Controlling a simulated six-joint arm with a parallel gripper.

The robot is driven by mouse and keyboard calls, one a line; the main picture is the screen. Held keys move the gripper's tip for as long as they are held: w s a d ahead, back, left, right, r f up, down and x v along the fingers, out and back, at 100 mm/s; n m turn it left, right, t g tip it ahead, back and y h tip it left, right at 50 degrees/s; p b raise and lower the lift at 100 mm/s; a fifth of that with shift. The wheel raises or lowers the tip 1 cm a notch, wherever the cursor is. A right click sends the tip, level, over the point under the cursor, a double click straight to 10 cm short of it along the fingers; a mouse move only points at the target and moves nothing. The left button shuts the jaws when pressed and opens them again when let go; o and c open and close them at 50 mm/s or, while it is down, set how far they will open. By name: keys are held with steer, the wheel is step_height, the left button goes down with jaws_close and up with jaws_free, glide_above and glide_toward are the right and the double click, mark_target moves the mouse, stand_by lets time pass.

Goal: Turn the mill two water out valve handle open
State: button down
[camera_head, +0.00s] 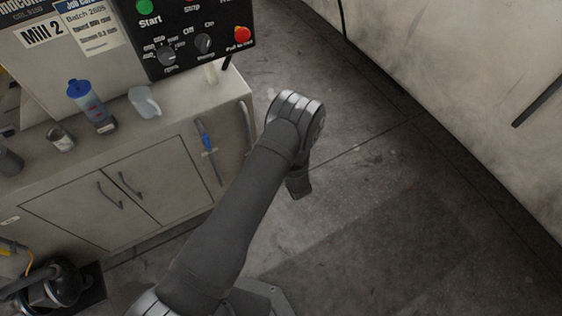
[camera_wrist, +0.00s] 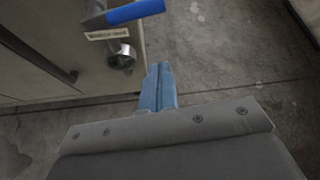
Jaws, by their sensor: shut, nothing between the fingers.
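The blue valve handle (camera_wrist: 136,12) is at the top of the wrist view. A small label below it (camera_wrist: 107,34) seems to read water out, and a round metal pipe end (camera_wrist: 121,57) sits under that. In the head view the blue handle (camera_head: 205,138) is on the cabinet's front, near its right end, and looks close to upright there. My gripper (camera_wrist: 158,70) shows blue fingers pressed together, empty. In the wrist view it appears below and right of the handle and apart from it. The head view does not show my fingers clearly.
The mill cabinet (camera_head: 150,185) has two dark door handles and a Mill 2 sign (camera_head: 41,32) above. A blue-capped bottle (camera_head: 90,105), a can (camera_head: 60,138) and a clear jug (camera_head: 145,101) stand on its top. A control panel (camera_head: 195,35) hangs above. The floor (camera_head: 400,200) at right is clear.

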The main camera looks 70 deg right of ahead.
steer(key=shift+w+d+r, duration=0.25)
steer(key=shift+w+d, duration=0.3)
steer(key=shift+w, duration=0.1)
steer(key=shift+w+d+r, duration=0.2)
steer(key=shift+w+d, duration=0.35)
steer(key=shift+w, duration=0.1)
steer(key=shift+w+d+r, duration=0.25)
steer(key=shift+w+d, duration=0.3)
steer(key=shift+w, duration=0.1)
steer(key=shift+r, duration=0.5)
steer(key=w+a+r+n, duration=0.1)
steer(key=w+a+r, duration=0.3)
steer(key=shift+r+g+h, duration=0.3)
steer(key=shift+r, duration=0.05)
stand_by(0.5)
